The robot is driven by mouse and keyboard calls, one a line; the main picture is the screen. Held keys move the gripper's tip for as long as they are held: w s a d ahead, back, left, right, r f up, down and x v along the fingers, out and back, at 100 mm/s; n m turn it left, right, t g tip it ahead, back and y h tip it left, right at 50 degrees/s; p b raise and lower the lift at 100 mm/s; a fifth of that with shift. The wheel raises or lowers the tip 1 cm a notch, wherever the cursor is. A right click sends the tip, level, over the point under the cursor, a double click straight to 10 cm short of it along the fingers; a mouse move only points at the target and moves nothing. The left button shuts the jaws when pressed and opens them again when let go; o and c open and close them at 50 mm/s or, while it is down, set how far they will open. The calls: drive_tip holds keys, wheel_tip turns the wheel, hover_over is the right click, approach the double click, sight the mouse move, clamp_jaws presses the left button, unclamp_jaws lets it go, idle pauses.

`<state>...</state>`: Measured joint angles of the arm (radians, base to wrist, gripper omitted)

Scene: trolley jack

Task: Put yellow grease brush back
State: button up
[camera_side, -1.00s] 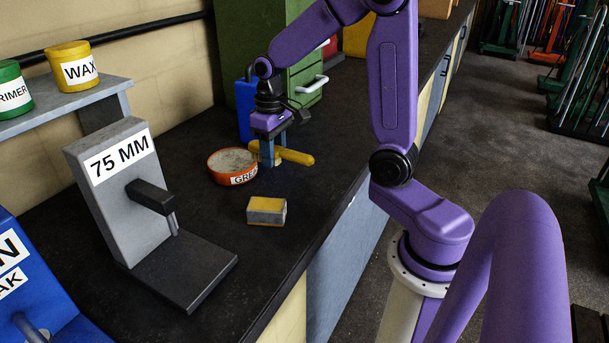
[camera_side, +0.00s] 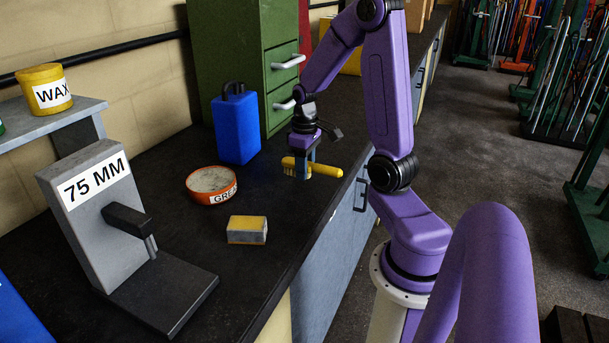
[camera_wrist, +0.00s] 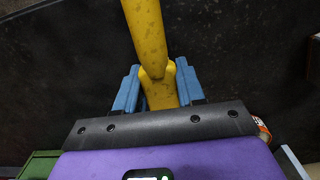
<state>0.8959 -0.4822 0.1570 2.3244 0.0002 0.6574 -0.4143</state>
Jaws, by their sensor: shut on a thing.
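The yellow grease brush (camera_side: 326,170) is held crosswise in my gripper (camera_side: 308,172), its handle pointing right and its bristle end to the left. In the wrist view the brush's yellow handle (camera_wrist: 145,35) runs up from between the blue fingers of my gripper (camera_wrist: 158,88), which are shut on it. The brush appears to be just above the dark bench top; the exact gap is hard to tell. The orange grease tin (camera_side: 198,193), labelled GREASE in part, stands to the left of my gripper, apart from it.
A yellow and grey block (camera_side: 247,230) lies in front of the tin. A grey 75 MM stand (camera_side: 85,205) is at the left, a blue jug (camera_side: 236,128) and green drawer cabinet (camera_side: 235,60) behind. The bench's front edge is close to the right of the brush.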

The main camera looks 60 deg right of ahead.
drive_tip(key=shift+f, duration=1.25)
drive_tip(key=shift+f, duration=0.1)
drive_tip(key=o, duration=1)
